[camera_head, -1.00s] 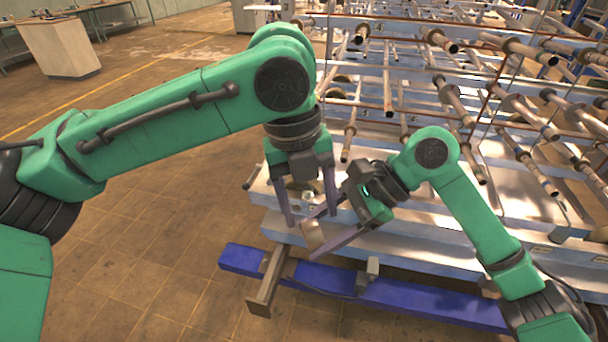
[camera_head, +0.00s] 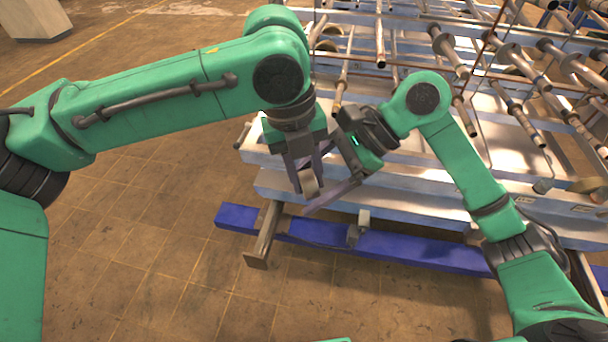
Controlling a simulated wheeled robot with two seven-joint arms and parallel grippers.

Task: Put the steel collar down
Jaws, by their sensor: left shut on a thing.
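The steel collar (camera_head: 310,185) is a small, pale tan-grey ring piece. My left gripper (camera_head: 307,178) points down from above and is shut on it, holding it in the air in front of the lower edge of the rack. My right gripper (camera_head: 314,192) reaches in from the right, very close to the collar. Its fingers look spread, with the lower one passing just below the collar. Overlapping fingers hide part of the collar, so I cannot tell whether the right fingers touch it.
A large rack (camera_head: 450,170) of pale beams and metal tubes fills the right and back. A blue beam (camera_head: 400,253) lies low in front, with a brown metal foot (camera_head: 266,235) across it. The tiled floor (camera_head: 150,240) at left and front is clear.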

